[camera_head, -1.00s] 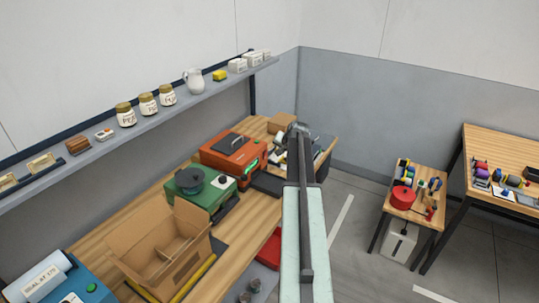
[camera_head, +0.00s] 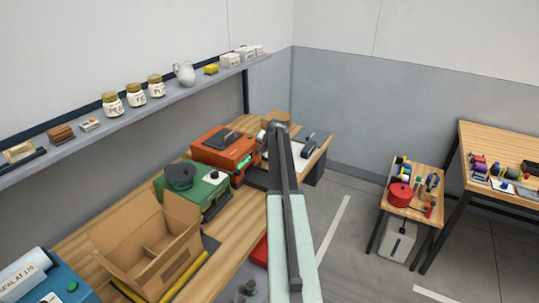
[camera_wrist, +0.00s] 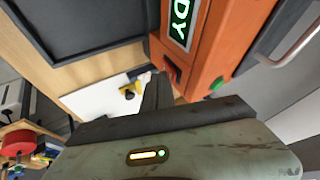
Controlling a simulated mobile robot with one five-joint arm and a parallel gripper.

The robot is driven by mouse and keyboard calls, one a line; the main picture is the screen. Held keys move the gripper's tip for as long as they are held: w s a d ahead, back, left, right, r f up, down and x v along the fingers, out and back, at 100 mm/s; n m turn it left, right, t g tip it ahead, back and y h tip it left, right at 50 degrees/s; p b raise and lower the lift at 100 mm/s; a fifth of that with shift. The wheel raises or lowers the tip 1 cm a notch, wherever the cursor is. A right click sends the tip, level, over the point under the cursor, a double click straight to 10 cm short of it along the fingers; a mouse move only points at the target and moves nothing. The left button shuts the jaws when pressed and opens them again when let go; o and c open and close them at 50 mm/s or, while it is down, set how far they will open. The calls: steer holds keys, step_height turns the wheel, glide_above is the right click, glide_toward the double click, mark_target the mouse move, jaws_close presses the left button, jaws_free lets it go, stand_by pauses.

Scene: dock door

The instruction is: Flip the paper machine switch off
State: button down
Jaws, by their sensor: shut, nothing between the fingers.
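An orange machine (camera_head: 228,146) stands at the far part of the long bench, with a lit green display on its front. In the wrist view its orange front (camera_wrist: 212,50) fills the upper right, with green letters ending in "DY". A red rocker switch (camera_wrist: 172,72) sits below the display, and a green button (camera_wrist: 217,86) is to its right. I cannot tell which way the rocker is tipped. My gripper (camera_head: 277,127) is at the bench's far end, right of the orange machine. In the wrist view its dark shut fingers (camera_wrist: 157,92) are just below the switch, with nothing held; contact is unclear.
A green machine with a dark roll (camera_head: 192,190), an open cardboard box (camera_head: 150,245) and a blue sealer (camera_head: 45,285) stand nearer on the bench. A shelf (camera_head: 130,113) with jars runs above.

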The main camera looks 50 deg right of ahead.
steer(key=shift+w, duration=0.15)
steer(key=shift+r+p, duration=0.85)
steer(key=shift+p, duration=0.05)
stand_by(0.4)
